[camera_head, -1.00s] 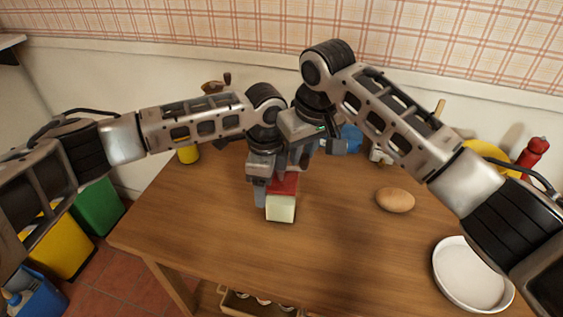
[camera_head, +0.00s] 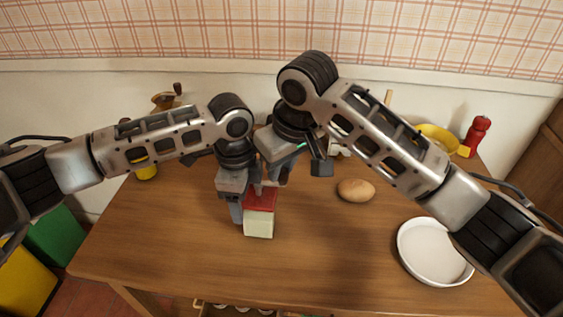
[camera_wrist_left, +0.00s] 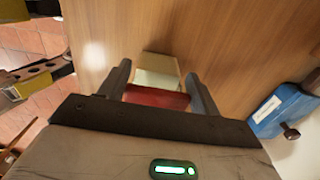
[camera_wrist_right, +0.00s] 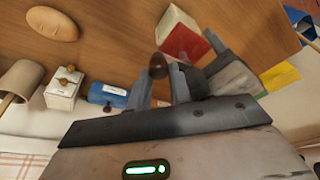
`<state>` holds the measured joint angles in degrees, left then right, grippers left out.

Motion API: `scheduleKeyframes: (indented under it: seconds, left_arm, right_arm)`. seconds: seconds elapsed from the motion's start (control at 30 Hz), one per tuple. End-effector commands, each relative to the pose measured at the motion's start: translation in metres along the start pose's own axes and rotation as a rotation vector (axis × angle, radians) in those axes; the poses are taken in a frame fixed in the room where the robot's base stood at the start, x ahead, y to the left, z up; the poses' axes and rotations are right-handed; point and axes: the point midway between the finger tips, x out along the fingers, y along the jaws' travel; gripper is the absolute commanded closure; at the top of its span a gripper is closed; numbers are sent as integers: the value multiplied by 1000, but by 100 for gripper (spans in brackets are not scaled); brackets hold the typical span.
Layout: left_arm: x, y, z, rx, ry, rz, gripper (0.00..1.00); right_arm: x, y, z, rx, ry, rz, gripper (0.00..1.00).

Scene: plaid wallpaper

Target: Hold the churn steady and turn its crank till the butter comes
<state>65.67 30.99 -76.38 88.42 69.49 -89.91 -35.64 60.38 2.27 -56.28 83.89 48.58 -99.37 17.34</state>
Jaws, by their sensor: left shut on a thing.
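The churn, cream-white (camera_head: 259,226) with a red section (camera_head: 261,198), is on the wooden table. My left gripper (camera_wrist_left: 158,74) has a finger on each side of the churn and is shut on it, as the left wrist view shows. In the right wrist view, a dark round knob (camera_wrist_right: 157,66), seemingly of the crank, is at the fingertips of my right gripper (camera_wrist_right: 161,72). Whether those fingers press on it is unclear. The crank's arm is mostly hidden. No butter is visible.
A brown bread-like oval (camera_head: 356,190) and a white round dish (camera_head: 435,252) are to the right. A yellow bowl (camera_head: 437,138) and red mill (camera_head: 477,135) stand behind. A blue item (camera_wrist_right: 108,95) is near my right gripper. The table's front is clear.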

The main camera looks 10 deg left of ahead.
Motion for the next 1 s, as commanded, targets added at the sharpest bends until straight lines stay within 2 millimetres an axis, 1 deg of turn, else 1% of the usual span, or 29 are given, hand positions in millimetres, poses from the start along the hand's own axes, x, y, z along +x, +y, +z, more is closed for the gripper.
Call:
scheduleKeyframes:
  seconds: [0.03, 0.07, 0.1, 0.33, 0.47, 0.57, 0.8, 0.9, 1.0]
  left_arm:
    - [2, 0, 4, -7, -10, 2, 71]
    - [1, 0, 4, -6, -9, 2, 71]
    - [1, 0, 4, -6, -8, 1, 71]
    - [0, -1, 2, -4, -3, -2, 71]
    - [-1, -1, 2, -4, -2, -3, 71]
    - [-1, -1, 2, -4, -2, -3, 71]
    - [-1, -2, 1, -4, -1, -4, 71]
    - [-1, -2, 1, -4, -1, -4, 71]
    - [-1, -2, 1, -4, -1, -4, 71]
  right_arm:
    - [-2, 1, 0, 0, 1, 3, 66]
    - [-2, 1, 0, 0, 1, 3, 58]
    - [-1, 1, 0, 0, 0, 2, 55]
    - [0, 0, 0, -1, -2, 1, 55]
    - [-7, 0, 0, -2, 0, 0, 55]
    - [-22, 0, -1, -3, 2, 1, 55]
    - [-74, 0, -1, -2, 4, 3, 55]
    - [-93, 1, -1, -1, 2, 3, 55]
    - [-107, 1, 0, -2, 0, 3, 55]
